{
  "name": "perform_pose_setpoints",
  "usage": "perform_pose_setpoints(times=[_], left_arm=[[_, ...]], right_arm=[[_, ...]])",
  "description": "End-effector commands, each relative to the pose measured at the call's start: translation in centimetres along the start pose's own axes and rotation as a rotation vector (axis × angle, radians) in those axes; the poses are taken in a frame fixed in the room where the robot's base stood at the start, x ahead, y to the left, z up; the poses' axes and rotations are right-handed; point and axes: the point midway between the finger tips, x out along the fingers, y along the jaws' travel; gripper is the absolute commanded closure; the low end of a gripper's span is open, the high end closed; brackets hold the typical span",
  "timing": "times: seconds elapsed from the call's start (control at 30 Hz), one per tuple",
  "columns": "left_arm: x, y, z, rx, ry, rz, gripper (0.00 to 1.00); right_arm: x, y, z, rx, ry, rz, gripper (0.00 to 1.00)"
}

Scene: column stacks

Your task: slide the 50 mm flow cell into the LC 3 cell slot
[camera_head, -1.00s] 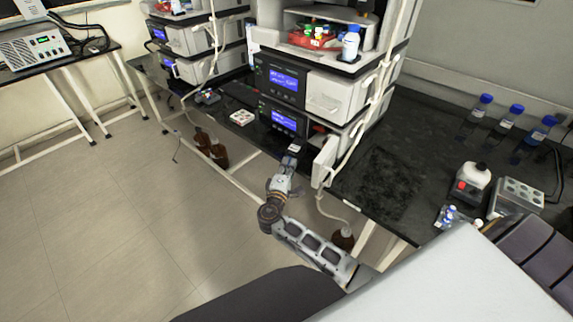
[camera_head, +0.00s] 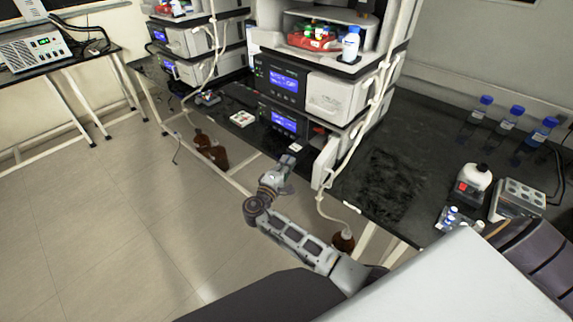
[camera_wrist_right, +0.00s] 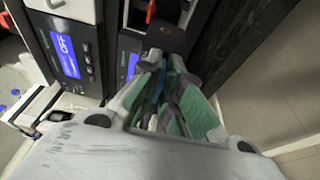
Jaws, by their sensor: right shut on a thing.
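My right gripper (camera_head: 287,161) is in front of the lower module of the central instrument stack (camera_head: 283,121), near the bench's front edge. In the right wrist view the fingers (camera_wrist_right: 165,92) with green pads are closed together. A dark block with a small round mark (camera_wrist_right: 168,38), which I take for the 50 mm flow cell, is at their tips. The fingers hide much of the grip. The block lies close to the module's blue display (camera_wrist_right: 132,66). The slot opening and any LC 3 label cannot be made out. My left gripper is out of view.
A pale tube (camera_head: 352,140) hangs down the stack's right side. Brown bottles (camera_head: 217,156) stand below the bench. Blue-capped bottles (camera_head: 516,120) stand at right. The floor at left is clear.

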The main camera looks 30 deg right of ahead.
Motion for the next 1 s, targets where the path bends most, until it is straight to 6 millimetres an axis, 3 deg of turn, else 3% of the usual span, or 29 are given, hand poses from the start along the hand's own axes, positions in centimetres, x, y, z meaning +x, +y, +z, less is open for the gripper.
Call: perform_pose_setpoints(times=[1.0], left_arm=[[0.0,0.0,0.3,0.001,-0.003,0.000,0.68]], right_arm=[[3.9,0.0,1.1,0.000,0.000,0.002,1.00]])
